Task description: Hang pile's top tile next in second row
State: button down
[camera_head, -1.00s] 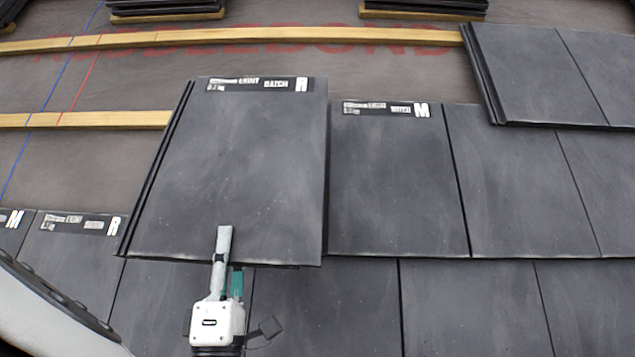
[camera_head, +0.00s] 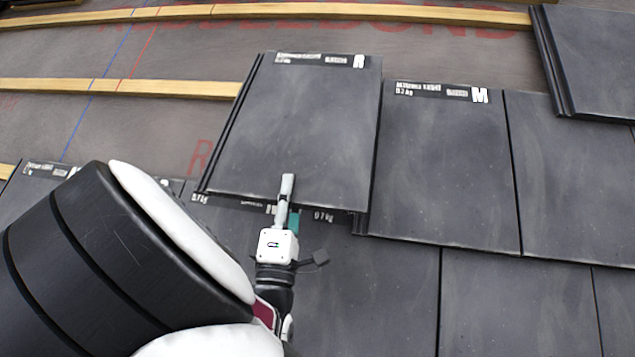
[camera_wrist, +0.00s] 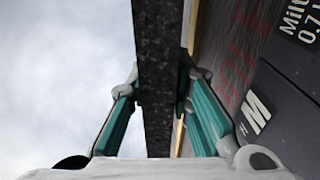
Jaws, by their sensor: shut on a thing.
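My gripper (camera_head: 286,192) is shut on the lower edge of a dark grey tile (camera_head: 305,125) marked R. In the wrist view the tile's dark edge (camera_wrist: 160,75) runs between my teal-padded fingers. The held tile lies left of the last second-row tile (camera_head: 450,165), marked M, close along its left side. Its lower edge sits higher in the picture than that neighbour's, and first-row labels show below it. Whether it touches the batten or the tiles beneath is hidden. A pile (camera_head: 40,4) is barely visible at the top left.
The lower wooden batten (camera_head: 150,87) runs left from behind the held tile. An upper batten (camera_head: 330,12) runs above it. A third-row tile (camera_head: 600,60) lies at the upper right. My arm covers the lower left. Bare underlay (camera_head: 120,125) with chalk lines lies left.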

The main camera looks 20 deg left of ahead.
jog(key=shift+w+a+f+b, duration=0.1)
jog(key=shift+w+f+b, duration=0.4)
jog(key=shift+f, duration=0.2)
jog(key=shift+w+a+f+b, duration=0.15)
jog(key=shift+w+f+b, duration=0.35)
jog(key=shift+f, duration=0.25)
jog(key=shift+w+a+f+b, duration=0.1)
jog(key=shift+w+f+b, duration=0.4)
jog(key=shift+f, duration=0.2)
jog(key=shift+s+d+r+p, duration=0.1)
jog(key=shift+p, duration=0.35)
jog(key=shift+f, duration=0.2)
jog(key=shift+r+p, duration=0.1)
jog(key=shift+p, duration=0.25)
dwell(1.0)
jog(key=shift+s, duration=0.1)
dwell(0.9)
jog(key=c, duration=1.4)
grip_release()
jog(key=shift+c, duration=0.2)
jog(key=shift+o, duration=0.4)
jog(key=shift+f, duration=0.3)
jog(key=shift+b+v, duration=1)
jog(key=shift+v, duration=2.7)
